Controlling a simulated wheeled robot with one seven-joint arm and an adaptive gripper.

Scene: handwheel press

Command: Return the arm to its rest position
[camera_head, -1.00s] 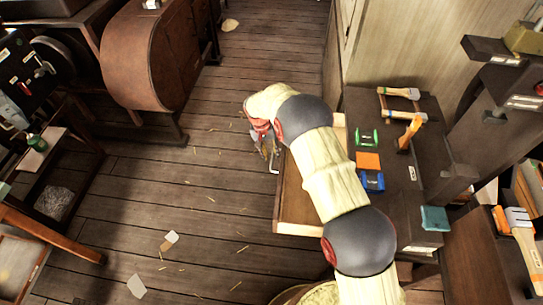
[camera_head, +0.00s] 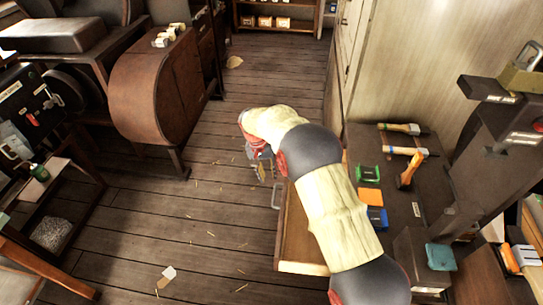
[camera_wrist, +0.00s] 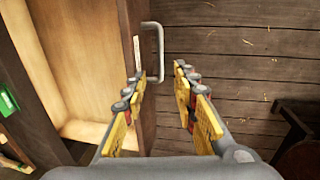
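My arm (camera_head: 335,215) reaches from the bottom right over the open drawer to its left side. My gripper (camera_head: 262,168) points down just left of the drawer front, partly hidden by my wrist. In the wrist view my gripper (camera_wrist: 158,76) has its two yellow-padded fingers apart with nothing held between them. The drawer's metal handle (camera_wrist: 160,50) is just beyond the fingertips; the exact gap is unclear. The drawer (camera_head: 300,267) is pulled out, and the part of its pale inside that shows is empty.
The dark bench (camera_head: 405,185) on the right bears hammers (camera_head: 408,168), a green item (camera_head: 368,174) and a blue box (camera_head: 377,218). A brown rounded cabinet (camera_head: 150,95) stands at the left. The plank floor (camera_head: 225,130) between is mostly open, with scraps and straw.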

